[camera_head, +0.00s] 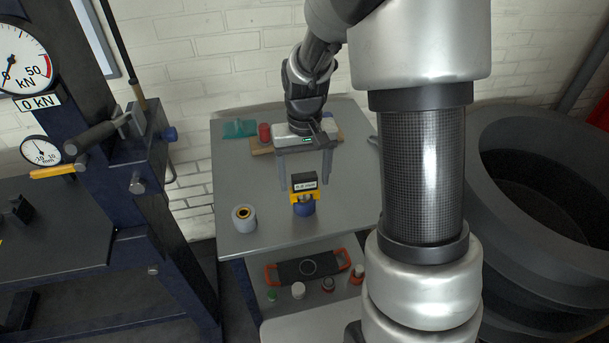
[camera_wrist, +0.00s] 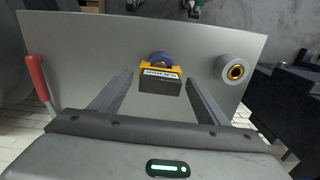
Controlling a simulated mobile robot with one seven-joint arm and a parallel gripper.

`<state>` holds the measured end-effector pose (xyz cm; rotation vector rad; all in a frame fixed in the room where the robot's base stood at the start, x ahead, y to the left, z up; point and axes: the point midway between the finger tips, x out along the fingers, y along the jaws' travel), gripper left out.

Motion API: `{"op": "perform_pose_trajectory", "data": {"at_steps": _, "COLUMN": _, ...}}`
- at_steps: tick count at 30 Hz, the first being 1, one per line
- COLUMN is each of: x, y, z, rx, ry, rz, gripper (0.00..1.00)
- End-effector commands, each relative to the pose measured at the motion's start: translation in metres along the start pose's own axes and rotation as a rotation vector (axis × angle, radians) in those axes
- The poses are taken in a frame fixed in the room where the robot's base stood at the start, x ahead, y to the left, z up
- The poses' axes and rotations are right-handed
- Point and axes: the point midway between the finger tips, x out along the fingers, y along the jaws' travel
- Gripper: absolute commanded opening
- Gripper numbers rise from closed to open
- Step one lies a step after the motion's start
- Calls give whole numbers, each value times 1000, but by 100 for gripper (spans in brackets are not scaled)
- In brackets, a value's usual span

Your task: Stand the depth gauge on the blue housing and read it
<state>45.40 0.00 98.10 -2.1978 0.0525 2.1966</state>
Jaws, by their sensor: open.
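The depth gauge, a yellow body with a black display head (camera_head: 304,182), stands upright on top of the blue housing (camera_head: 304,209) on the grey table. Both also show in the wrist view, the gauge (camera_wrist: 160,79) in front of the housing (camera_wrist: 159,57), which it partly hides. Its display has light characters on it, too small to read surely. My gripper (camera_head: 304,183) is open, pointing down, with one finger on each side of the gauge and gaps showing; in the wrist view its fingers (camera_wrist: 159,78) also stand apart from the gauge.
A grey housing with an orange-lined bore (camera_head: 244,219) stands left of the blue one. A red cylinder (camera_head: 264,132), teal cloth (camera_head: 239,128) and wooden board (camera_head: 262,150) lie behind. A press with dials (camera_head: 22,60) stands left. A red-handled tray (camera_head: 283,273) and small containers sit below.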

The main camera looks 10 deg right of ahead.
Motion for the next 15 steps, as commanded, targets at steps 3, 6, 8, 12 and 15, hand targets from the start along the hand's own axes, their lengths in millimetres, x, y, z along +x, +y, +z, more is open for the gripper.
{"op": "perform_pose_trajectory", "data": {"at_steps": 3, "x": 0, "y": 0, "z": 0, "rx": 0, "ry": -1, "rz": 0, "gripper": 68}}
{"op": "perform_pose_trajectory", "data": {"at_steps": 6, "x": -6, "y": 0, "z": 0, "rx": 0, "ry": 0, "rz": 0, "gripper": 68}}
{"op": "perform_pose_trajectory", "data": {"at_steps": 8, "x": -13, "y": 0, "z": 0, "rx": 0, "ry": 1, "rz": 0, "gripper": 68}}
{"op": "perform_pose_trajectory", "data": {"at_steps": 12, "x": -41, "y": 0, "z": -1, "rx": 0, "ry": 5, "rz": 0, "gripper": 68}}
{"op": "perform_pose_trajectory", "data": {"at_steps": 15, "x": -66, "y": 0, "z": -1, "rx": 0, "ry": 6, "rz": 0, "gripper": 68}}
